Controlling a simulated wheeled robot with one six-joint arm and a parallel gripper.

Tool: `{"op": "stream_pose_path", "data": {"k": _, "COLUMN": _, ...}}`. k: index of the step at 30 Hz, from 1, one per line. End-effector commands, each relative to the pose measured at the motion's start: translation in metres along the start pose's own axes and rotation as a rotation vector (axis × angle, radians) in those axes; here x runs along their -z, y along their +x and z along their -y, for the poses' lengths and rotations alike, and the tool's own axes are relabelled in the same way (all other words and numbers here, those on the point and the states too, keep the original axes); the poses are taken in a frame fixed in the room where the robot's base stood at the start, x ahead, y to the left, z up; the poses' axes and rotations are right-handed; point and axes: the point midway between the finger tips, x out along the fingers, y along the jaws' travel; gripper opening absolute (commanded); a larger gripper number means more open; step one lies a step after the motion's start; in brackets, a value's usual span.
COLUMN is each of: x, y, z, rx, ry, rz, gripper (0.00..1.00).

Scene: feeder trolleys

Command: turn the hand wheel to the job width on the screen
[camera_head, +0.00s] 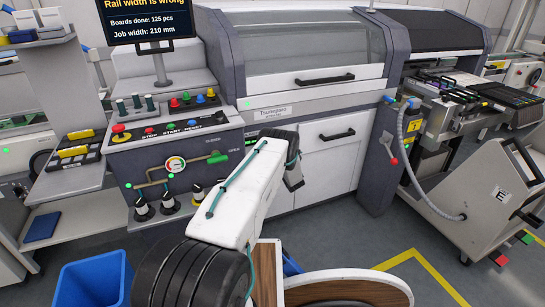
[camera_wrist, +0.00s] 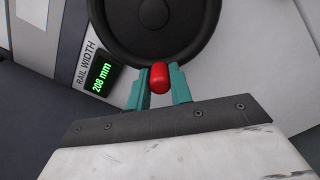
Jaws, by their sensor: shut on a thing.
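In the wrist view a black hand wheel (camera_wrist: 155,25) fills the top middle, on a pale grey panel. Its red knob (camera_wrist: 159,77) sits between the two green fingers of my gripper (camera_wrist: 158,85), which are shut on it. Left of the wheel a small display (camera_wrist: 101,79) marked RAIL WIDTH reads 208 mm. In the head view the screen (camera_head: 148,22) reads "Rail width is wrong" and "Job width: 210 mm". My arm reaches toward the machine there and hides the wheel and my gripper's fingers.
The grey machine (camera_head: 325,100) with its control panel (camera_head: 172,132) stands ahead. A blue bin (camera_head: 92,283) is at the lower left. A feeder trolley (camera_head: 478,185) stands at the right with a hose beside it. Grey floor with a yellow line (camera_head: 410,262) shows between.

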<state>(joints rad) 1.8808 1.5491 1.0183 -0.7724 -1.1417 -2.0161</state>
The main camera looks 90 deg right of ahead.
Motion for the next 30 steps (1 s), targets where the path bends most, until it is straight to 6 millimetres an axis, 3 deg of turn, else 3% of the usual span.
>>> {"op": "stream_pose_path", "data": {"k": 12, "x": -0.002, "y": -0.002, "z": 0.016, "rx": 0.002, "ry": -0.223, "rz": 0.003, "gripper": 0.0}}
{"op": "stream_pose_path", "data": {"k": 30, "x": -0.001, "y": -0.001, "z": 0.016, "rx": -0.001, "ry": -0.267, "rz": 0.001, "gripper": 0.0}}
